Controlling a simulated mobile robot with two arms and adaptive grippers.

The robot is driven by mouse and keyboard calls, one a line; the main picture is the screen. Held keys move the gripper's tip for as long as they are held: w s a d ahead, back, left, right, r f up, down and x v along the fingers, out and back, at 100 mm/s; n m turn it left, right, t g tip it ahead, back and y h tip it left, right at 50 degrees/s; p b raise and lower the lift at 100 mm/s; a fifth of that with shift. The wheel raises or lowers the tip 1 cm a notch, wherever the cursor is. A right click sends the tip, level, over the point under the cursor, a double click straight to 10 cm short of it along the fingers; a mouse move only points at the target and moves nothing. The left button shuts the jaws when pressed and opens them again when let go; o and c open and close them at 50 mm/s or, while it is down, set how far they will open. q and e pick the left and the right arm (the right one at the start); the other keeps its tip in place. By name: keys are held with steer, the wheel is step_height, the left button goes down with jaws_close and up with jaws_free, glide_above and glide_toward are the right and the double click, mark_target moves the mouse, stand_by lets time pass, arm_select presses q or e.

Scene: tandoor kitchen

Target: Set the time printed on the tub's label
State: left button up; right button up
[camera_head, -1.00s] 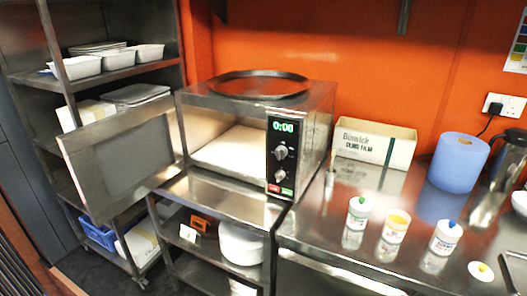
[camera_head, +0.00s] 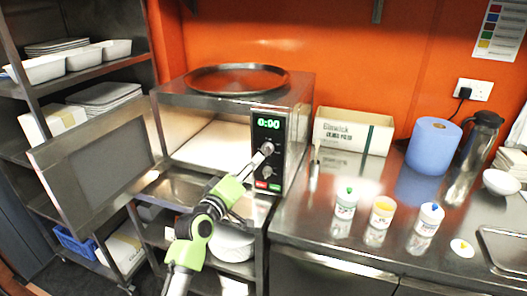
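The microwave (camera_head: 215,97) has its door (camera_head: 95,158) swung open to the left, and its display (camera_head: 269,124) reads 0:00 in green. Its upper knob (camera_head: 267,149) and lower knob (camera_head: 267,171) sit below the display. My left gripper (camera_head: 262,155) is at the upper knob; I cannot tell whether it touches it or how far its fingers are open. White tubs stand on the counter: one with a green-knobbed lid (camera_head: 345,205), an uncovered one with yellow contents (camera_head: 381,215) and one with a blue-knobbed lid (camera_head: 428,221). Their labels are too small to read. My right gripper is out of view.
A loose lid with a yellow knob (camera_head: 461,248) lies on the steel counter (camera_head: 345,247). A cardboard box (camera_head: 352,132), a blue paper roll (camera_head: 433,146) and a dark jug (camera_head: 478,140) stand behind. A round tray (camera_head: 236,78) rests on the microwave. Steel shelves are at left.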

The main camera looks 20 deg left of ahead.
mark_target(264, 152)
arm_select(q)
steer(key=w, duration=0.6)
steer(key=w+d, duration=0.1)
steer(key=w, duration=0.2)
steer(key=shift+d+p, duration=0.1)
steer(key=shift+p, duration=0.3)
steer(key=c, duration=1.1)
